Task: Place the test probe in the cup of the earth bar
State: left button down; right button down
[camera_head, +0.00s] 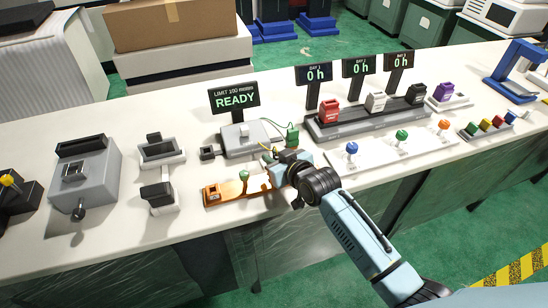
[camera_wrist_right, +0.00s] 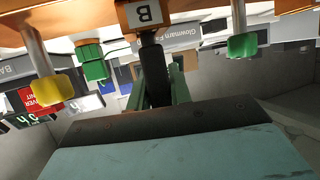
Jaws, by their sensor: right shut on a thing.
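The orange earth bar (camera_head: 228,190) lies near the front edge of the bench, with a green-topped post (camera_head: 244,175) and an orange cup block (camera_head: 213,193) at its left end. My right gripper (camera_head: 284,166) is over the bar's right part and hides it. In the right wrist view, the gripper is shut on a dark upright thing, apparently the test probe (camera_wrist_right: 156,78). Its far end meets or overlaps an orange block marked B (camera_wrist_right: 143,14); I cannot tell whether it is inside. Green (camera_wrist_right: 242,45) and yellow (camera_wrist_right: 45,90) posts flank it. My left gripper is out of view.
A grey tester with a READY display (camera_head: 235,101) stands behind the bar. A green box (camera_head: 292,136) with a wire is close behind my right gripper. A white strip with coloured knobs (camera_head: 375,155) lies to the right. Grey devices (camera_head: 85,175) stand at left.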

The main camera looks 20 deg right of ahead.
jog(key=shift+f, duration=0.1)
jog(key=c, duration=1.3)
grip_release()
jog(key=shift+r, duration=0.2)
jog(key=p+v, duration=0.2)
jog(key=v, duration=1)
